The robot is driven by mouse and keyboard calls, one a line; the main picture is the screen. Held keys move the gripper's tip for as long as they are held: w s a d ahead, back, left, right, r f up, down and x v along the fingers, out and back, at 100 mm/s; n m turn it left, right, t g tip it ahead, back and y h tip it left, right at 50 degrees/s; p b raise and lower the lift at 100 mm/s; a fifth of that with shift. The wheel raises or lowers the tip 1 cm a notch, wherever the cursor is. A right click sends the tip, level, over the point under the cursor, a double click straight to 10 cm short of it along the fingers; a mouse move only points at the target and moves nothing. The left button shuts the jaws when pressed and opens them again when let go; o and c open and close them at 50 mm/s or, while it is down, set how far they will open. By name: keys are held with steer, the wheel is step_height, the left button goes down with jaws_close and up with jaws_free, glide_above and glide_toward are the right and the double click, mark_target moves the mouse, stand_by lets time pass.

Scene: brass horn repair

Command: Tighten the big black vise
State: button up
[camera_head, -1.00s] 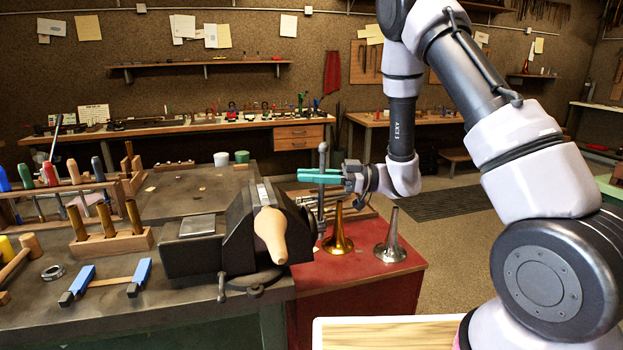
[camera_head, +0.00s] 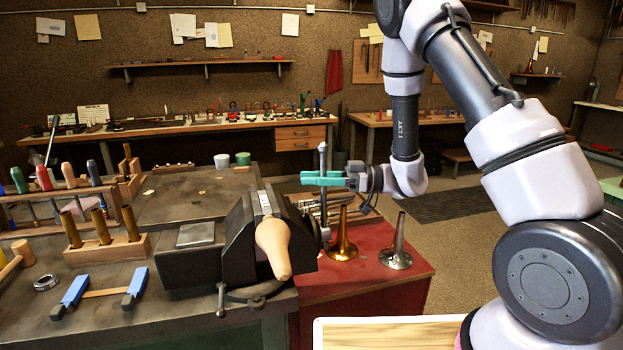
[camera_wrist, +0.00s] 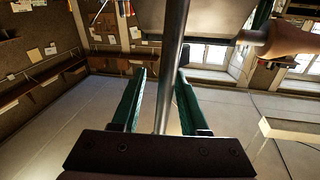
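The big black vise (camera_head: 221,249) stands on the near bench corner, with a pale wooden cone-shaped piece (camera_head: 273,250) at its jaws. Its steel handle bar (camera_head: 323,158) stands nearly upright at the vise's right side. My gripper (camera_head: 322,179), with teal fingers, points left at the bar's upper half. In the wrist view my open fingers (camera_wrist: 161,72) lie on either side of the bar (camera_wrist: 171,75). The bar is nearer the right finger, with a clear gap to the left one. I cannot tell whether it touches the right finger.
A brass cone (camera_head: 342,240) and a silver cone (camera_head: 397,246) stand on the red cabinet top (camera_head: 375,274) right of the vise, below my arm. A wooden peg block (camera_head: 107,250) and a blue-ended tool (camera_head: 103,292) are left of the vise. Open floor lies right.

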steer(key=shift+s+a, duration=0.1)
steer(key=shift+s, duration=0.05)
steer(key=d, duration=1)
steer(key=shift+w+d+f, duration=0.2)
steer(key=shift+w+d, duration=0.2)
steer(key=shift+w, duration=0.05)
steer(key=shift+r, duration=0.1)
